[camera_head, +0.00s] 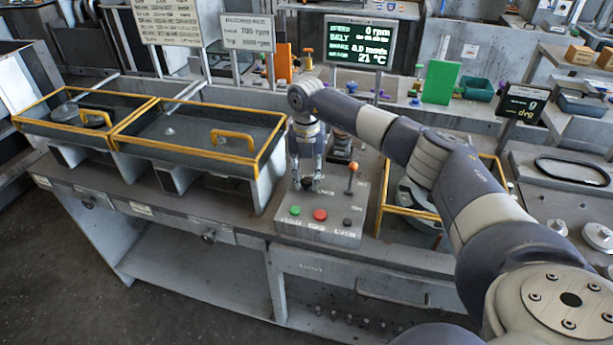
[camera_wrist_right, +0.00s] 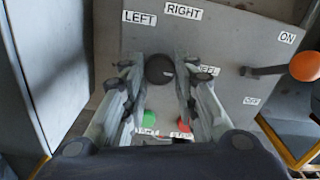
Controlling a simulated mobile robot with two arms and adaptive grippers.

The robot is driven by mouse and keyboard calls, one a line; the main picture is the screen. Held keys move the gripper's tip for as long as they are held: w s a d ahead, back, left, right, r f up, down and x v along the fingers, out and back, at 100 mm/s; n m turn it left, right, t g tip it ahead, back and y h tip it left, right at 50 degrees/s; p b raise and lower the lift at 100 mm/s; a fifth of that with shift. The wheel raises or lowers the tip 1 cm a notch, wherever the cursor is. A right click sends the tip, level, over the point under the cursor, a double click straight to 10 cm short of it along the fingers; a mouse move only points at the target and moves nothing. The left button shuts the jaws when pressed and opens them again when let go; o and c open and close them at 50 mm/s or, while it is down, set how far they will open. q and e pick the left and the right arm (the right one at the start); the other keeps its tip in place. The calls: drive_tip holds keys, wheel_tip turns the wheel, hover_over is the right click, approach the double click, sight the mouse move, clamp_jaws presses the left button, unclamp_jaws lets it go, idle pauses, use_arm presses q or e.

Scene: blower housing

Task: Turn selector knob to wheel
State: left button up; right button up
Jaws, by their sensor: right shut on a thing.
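The selector knob (camera_wrist_right: 159,69) is a round black knob on a grey control panel (camera_wrist_right: 215,45), with labels LEFT (camera_wrist_right: 139,18) and RIGHT (camera_wrist_right: 183,11) above it. A third label (camera_wrist_right: 207,71) to its right is partly hidden by a finger. A small light mark shows on the knob's right side; I cannot tell surely where it points. My right gripper (camera_wrist_right: 157,82) is shut on the knob, one finger on each side. In the head view my right gripper (camera_head: 306,183) reaches down onto the control box (camera_head: 285,226). My left gripper is not in view.
An orange-tipped lever (camera_head: 354,167) stands right of the knob, beside ON and OFF labels. Green (camera_head: 295,210) and red (camera_head: 320,215) buttons sit in front. Yellow-edged covers (camera_head: 217,135) lie left. A screen (camera_head: 359,42) behind reads speed 0 rpm.

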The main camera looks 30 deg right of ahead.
sight(306, 181)
drive_tip(key=o, duration=1)
drive_tip(key=shift+w+d+r, duration=0.1)
drive_tip(key=shift+r, duration=0.05)
drive_tip(key=shift+o, duration=0.2)
wheel_tip(306, 181, up, 12)
